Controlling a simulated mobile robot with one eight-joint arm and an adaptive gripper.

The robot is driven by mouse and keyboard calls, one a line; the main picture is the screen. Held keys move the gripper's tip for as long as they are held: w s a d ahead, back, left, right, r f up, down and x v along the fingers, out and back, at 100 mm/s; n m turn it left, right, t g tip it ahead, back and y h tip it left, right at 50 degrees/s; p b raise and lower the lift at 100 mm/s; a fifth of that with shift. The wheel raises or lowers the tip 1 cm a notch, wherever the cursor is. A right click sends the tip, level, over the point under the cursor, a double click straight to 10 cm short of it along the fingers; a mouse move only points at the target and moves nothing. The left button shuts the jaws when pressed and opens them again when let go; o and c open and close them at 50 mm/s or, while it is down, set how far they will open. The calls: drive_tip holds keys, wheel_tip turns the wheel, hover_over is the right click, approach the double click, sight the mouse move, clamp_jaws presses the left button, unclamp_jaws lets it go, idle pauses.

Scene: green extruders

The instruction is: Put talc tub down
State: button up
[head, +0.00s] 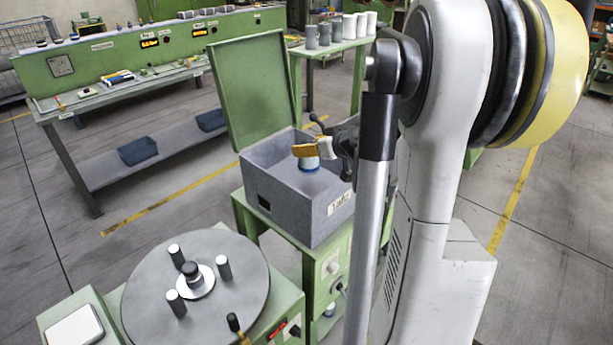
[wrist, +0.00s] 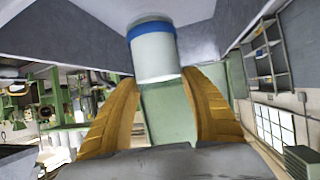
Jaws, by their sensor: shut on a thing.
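The talc tub (head: 309,164) is a small white cylinder with a blue band. It also shows in the wrist view (wrist: 154,55), between the orange fingertips. My gripper (head: 305,150) is shut on the tub and holds it over the open grey box (head: 290,207), within its opening in the head view. The box has a raised green lid (head: 248,88) and a label on its front that seems to read "Talc". I cannot tell whether the tub touches the box floor.
A green bench (head: 125,85) with scattered items is behind. Several grey and white cups (head: 335,30) stand on a rear table. Open floor lies between the bench and the box.

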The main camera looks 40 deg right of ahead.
sight(309, 167)
wheel_tip(309, 167, down, 7)
drive_tip(key=shift+r+b, duration=0.1)
drive_tip(key=shift+b, duration=0.9)
drive_tip(key=shift+s, duration=0.1)
drive_tip(key=o, duration=1.3)
